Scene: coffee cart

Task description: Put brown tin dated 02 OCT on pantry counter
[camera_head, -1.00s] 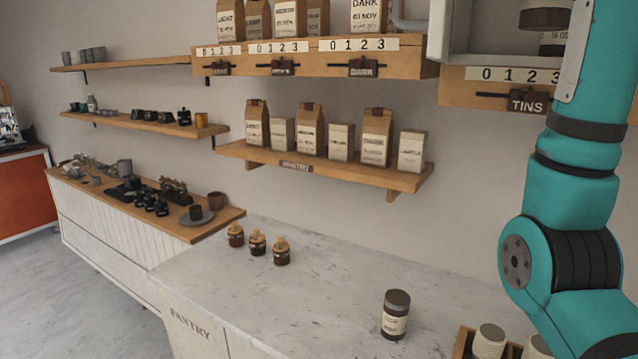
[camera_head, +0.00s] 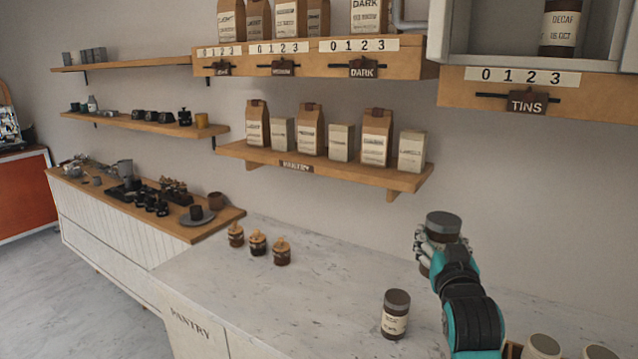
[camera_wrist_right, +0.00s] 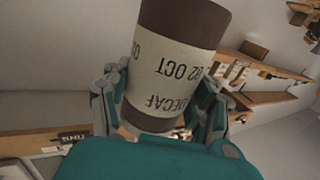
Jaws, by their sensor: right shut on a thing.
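My right gripper (camera_head: 436,241) is shut on a brown tin (camera_head: 443,223), held upright above the pantry counter (camera_head: 330,285). In the right wrist view the tin (camera_wrist_right: 170,75) sits between both fingers (camera_wrist_right: 160,100). Its cream label reads DECAF and 02 OCT, upside down in that view. In the head view the gripper and arm hide the tin's lower part. Another brown tin (camera_head: 395,314) with a cream label stands on the counter in front of the gripper, to its left. My left gripper is not in view.
Three small corked jars (camera_head: 258,243) stand at the counter's left back. Light cups (camera_head: 541,346) in a wooden tray are at bottom right. A DECAF tin (camera_head: 559,28) dated OCT stands in the cabinet above the TINS sign (camera_head: 526,101). The counter's middle is clear.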

